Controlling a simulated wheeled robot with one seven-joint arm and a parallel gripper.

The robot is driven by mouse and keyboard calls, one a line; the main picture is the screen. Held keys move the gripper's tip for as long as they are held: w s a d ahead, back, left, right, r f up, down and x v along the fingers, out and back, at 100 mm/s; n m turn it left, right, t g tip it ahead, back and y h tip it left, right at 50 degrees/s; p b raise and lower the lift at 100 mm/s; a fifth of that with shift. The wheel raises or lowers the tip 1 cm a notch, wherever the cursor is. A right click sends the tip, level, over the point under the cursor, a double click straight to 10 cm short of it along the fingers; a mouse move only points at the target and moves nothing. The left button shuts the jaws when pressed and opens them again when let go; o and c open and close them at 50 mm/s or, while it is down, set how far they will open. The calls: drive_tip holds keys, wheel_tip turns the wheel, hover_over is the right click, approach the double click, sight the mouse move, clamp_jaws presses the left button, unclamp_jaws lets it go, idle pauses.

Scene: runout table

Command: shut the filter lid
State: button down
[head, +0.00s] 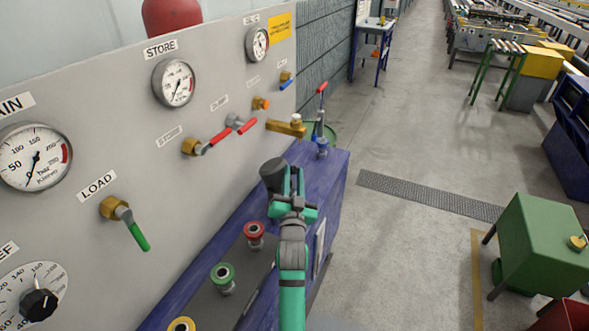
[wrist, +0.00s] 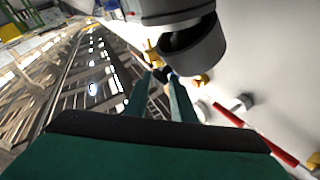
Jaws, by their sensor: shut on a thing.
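The filter lid (head: 272,167) is a dark grey round cap beside my gripper, above the blue bench. In the wrist view the lid (wrist: 192,46) is a dark cup shape, set at a slight tilt against a grey round body (wrist: 172,9). My gripper (head: 289,173) is at the lid's right side in the head view. In the wrist view its two green fingers (wrist: 161,78) close on a small dark part next to the lid's rim. The exact contact is hard to see. My gripper hides part of what is under the lid in the head view.
The gauge panel (head: 215,110) stands to the left, with a red-handled valve (head: 240,123) and a brass fitting (head: 287,128) close by. Red (head: 254,232) and green (head: 223,275) knobs stand on the bench (head: 325,185). Open floor lies right, before a green box (head: 545,240).

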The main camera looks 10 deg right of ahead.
drive_tip(key=shift+s+f, duration=0.15)
drive_tip(key=shift+f, duration=1.1)
drive_tip(key=shift+s+f, duration=0.1)
drive_tip(key=shift+f, duration=1.15)
drive_tip(key=c, duration=1.8)
unclamp_jaws()
drive_tip(key=d+r+v, duration=0.1)
drive_tip(key=r+v, duration=0.1)
drive_tip(key=v, duration=0.8)
drive_tip(key=shift+s+d+f, duration=0.45)
drive_tip(key=shift+s+f, duration=0.05)
drive_tip(key=shift+s, duration=0.15)
drive_tip(key=shift+d, duration=0.15)
